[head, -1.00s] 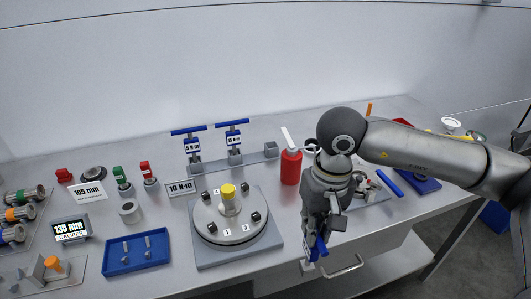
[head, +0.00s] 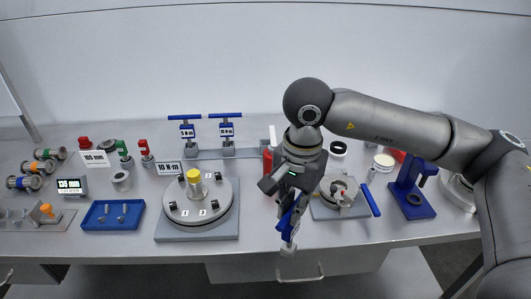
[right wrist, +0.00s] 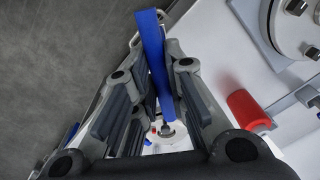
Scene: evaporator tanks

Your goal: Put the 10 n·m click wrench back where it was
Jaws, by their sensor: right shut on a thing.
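My right gripper (head: 289,207) is shut on the blue-handled click wrench (head: 290,224), which hangs steeply tilted in front of the bench's front edge. Its small pale head (head: 288,247) points down. In the right wrist view the blue wrench (right wrist: 153,60) lies between the fingers (right wrist: 155,105). A low grey rack (head: 205,153) at the back of the bench holds two other blue wrenches (head: 187,131) (head: 227,131) upright. The rack's right end is hidden by the red bottle and my arm. My left gripper is not in view.
A round fixture with a yellow knob (head: 194,178) stands left of the gripper. A red bottle (head: 267,161) is partly behind my arm. A clamp fixture (head: 341,190) and a blue press (head: 411,190) stand to the right. A blue tray (head: 112,230) lies at the left.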

